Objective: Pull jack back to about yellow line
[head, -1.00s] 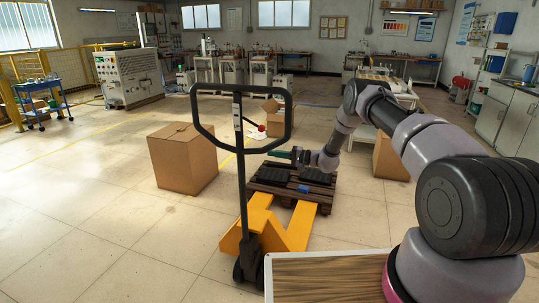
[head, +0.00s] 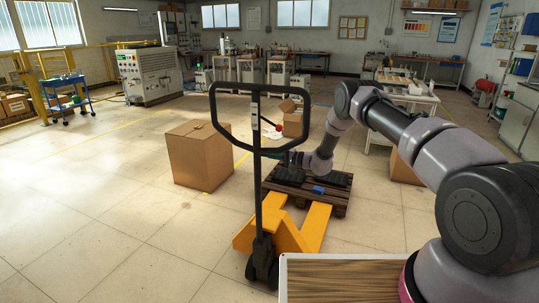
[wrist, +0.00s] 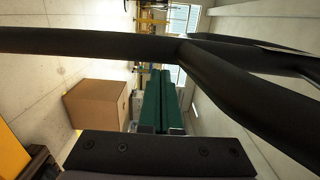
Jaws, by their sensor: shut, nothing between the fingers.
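The pallet jack has a yellow body and forks (head: 283,236) and a black upright handle (head: 259,190) with a loop on top. Its forks run under a dark wooden pallet (head: 336,204). My gripper (head: 287,157) is behind the handle in the head view, low over the pallet and partly hidden. In the wrist view its green fingers (wrist: 159,75) lie together, shut and empty. Black handle bars (wrist: 110,40) cross close in front of the fingertips; I cannot tell whether they touch. A faint yellow line (head: 128,126) runs across the floor at the left.
A closed cardboard box (head: 201,158) stands left of the jack, and another box (head: 402,170) stands right of the pallet. A wooden-topped surface (head: 345,280) is at the near edge. The floor at the left front is clear.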

